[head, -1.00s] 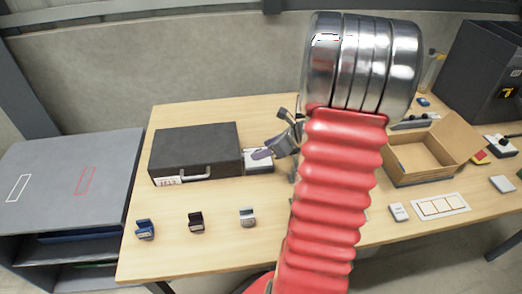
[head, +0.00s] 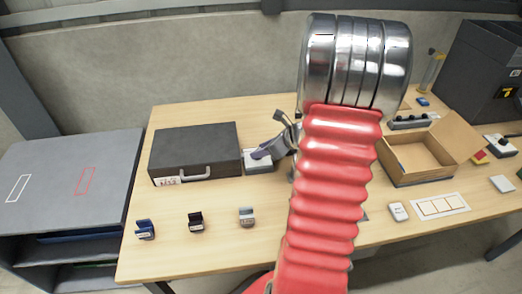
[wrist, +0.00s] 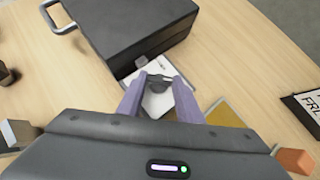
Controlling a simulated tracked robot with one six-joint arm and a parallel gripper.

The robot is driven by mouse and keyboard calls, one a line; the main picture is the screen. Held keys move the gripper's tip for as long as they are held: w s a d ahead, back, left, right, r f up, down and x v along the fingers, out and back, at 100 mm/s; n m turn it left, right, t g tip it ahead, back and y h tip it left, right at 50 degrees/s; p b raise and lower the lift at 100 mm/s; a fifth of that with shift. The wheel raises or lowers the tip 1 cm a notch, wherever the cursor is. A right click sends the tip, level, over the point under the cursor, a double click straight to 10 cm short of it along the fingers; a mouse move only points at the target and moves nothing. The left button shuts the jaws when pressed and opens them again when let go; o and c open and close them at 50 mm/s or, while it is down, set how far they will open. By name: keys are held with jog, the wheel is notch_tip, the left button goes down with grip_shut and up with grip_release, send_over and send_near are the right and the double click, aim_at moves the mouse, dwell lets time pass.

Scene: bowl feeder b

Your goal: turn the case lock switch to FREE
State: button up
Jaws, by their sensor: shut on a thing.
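The black case (head: 195,148) lies shut on the table, its handle toward the front; its corner also shows in the wrist view (wrist: 135,30). A white switch box (head: 257,166) stands against the case's right side. In the wrist view the box has a white top (wrist: 165,66) with a small dark switch knob (wrist: 157,83). My gripper (wrist: 159,88) has its purple fingers shut on this knob. In the head view my gripper (head: 262,153) is over the box, partly behind my arm. The knob's pointing direction and the box's markings are too small to read.
Several small blocks (head: 195,222) stand along the table's front left. An open cardboard box (head: 415,160) is at the right, with a white card (head: 440,206) in front of it. A grey shelf unit (head: 65,190) stands at the left.

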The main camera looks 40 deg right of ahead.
jog(key=shift+a, duration=0.1)
jog(key=shift+c, duration=0.7)
